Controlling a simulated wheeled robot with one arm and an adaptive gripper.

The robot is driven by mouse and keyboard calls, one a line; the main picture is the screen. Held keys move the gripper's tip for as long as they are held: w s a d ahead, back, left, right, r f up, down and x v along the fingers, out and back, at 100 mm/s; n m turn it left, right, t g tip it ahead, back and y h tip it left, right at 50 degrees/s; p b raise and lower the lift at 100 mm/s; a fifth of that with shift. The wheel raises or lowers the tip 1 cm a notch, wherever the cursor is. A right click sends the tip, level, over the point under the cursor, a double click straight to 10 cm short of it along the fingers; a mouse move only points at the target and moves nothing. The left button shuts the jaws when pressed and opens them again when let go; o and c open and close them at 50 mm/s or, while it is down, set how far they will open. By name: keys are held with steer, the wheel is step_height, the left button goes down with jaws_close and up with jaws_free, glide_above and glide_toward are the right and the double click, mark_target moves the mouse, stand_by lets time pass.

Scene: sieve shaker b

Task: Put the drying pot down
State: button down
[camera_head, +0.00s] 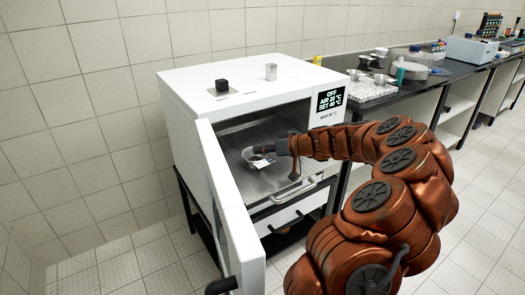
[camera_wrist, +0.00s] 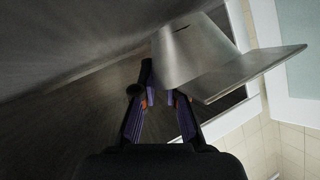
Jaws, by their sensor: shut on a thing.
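The drying pot (camera_head: 250,152) is a small round metal vessel with a pale patch on its side. It is inside the open white oven (camera_head: 185,95), low over the oven's metal floor (camera_head: 240,177). I cannot tell whether it touches the floor. My gripper (camera_head: 279,147) reaches in from the right and is shut on the pot's right side. In the wrist view my gripper (camera_wrist: 157,100) shows purple fingers with orange pads, with a dark bar between them. A slanted grey metal surface (camera_wrist: 188,48) stands beyond them; its contact with the fingers is unclear.
The oven door (camera_head: 225,200) hangs open at the left of the opening. A dark bench (camera_head: 375,92) with dishes and instruments stands at the right. The tiled floor is clear in front.

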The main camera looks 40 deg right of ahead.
steer(key=shift+f+b, duration=0.25)
steer(key=shift+b, duration=0.05)
steer(key=c, duration=1.2)
jaws_free()
steer(key=shift+r, duration=0.15)
steer(key=r+p, duration=0.1)
steer(key=p, duration=0.2)
steer(key=shift+r, duration=0.3)
steer(key=b+v, duration=0.2)
steer(key=v, duration=0.9)
steer(key=shift+s+d, duration=0.15)
steer(key=shift+s, duration=0.25)
